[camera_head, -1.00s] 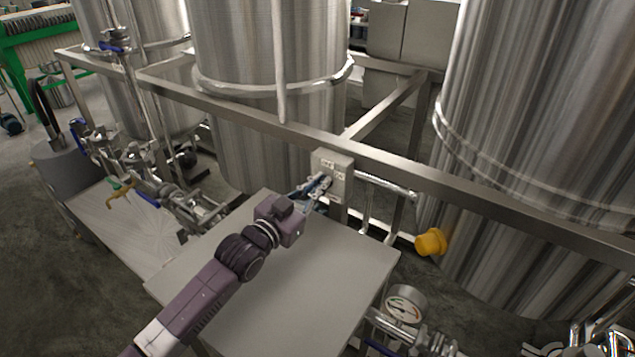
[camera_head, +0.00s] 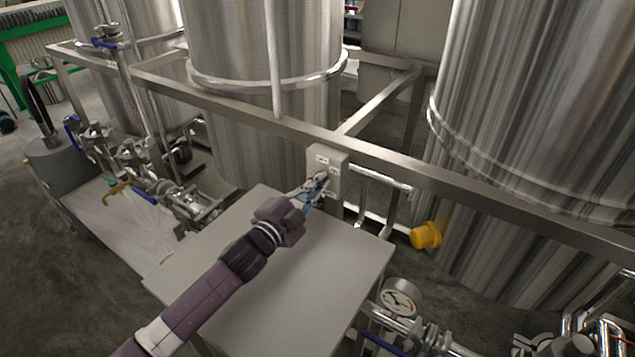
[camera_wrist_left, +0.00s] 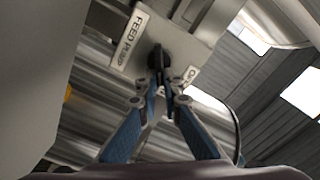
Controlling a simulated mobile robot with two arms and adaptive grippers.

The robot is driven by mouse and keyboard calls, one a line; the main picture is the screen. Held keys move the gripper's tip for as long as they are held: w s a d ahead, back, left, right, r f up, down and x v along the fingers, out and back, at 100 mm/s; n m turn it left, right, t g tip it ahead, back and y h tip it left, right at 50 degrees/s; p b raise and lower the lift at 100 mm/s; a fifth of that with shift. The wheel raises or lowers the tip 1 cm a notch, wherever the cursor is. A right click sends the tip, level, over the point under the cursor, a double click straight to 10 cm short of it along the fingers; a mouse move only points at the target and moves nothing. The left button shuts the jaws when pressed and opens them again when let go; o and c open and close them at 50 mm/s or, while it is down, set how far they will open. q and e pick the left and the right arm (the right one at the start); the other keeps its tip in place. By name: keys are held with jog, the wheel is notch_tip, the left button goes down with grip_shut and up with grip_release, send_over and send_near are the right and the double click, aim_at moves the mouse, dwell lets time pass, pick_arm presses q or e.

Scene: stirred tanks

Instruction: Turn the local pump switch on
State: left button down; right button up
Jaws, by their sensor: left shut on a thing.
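The local pump switch is a grey box (camera_head: 327,168) on the steel frame rail, in the middle of the head view. In the left wrist view its face carries a "FEED PUMP" label (camera_wrist_left: 133,40), a second label partly hidden, and a black rotary knob (camera_wrist_left: 160,58). My left gripper (camera_head: 321,181) reaches up to the front of the box. In the left wrist view the blue-sided fingers of the left gripper (camera_wrist_left: 162,85) are closed on the knob. The fingers cover part of the knob. My right gripper is not in view.
A flat grey table top (camera_head: 285,265) lies under my left arm. Steel tanks (camera_head: 262,90) stand behind the frame rail (camera_head: 400,165). A yellow cap (camera_head: 426,235), a pressure gauge (camera_head: 400,297) and piping are at the right; valves and pipes are at the left.

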pick_arm(q)
jog(key=shift+m, duration=0.5)
jog(key=c, duration=2.1)
grip_release()
jog(key=shift+f, duration=0.1)
jog(key=v, duration=1.1)
jog(key=shift+s+a, duration=0.2)
jog(key=shift+s, duration=0.15)
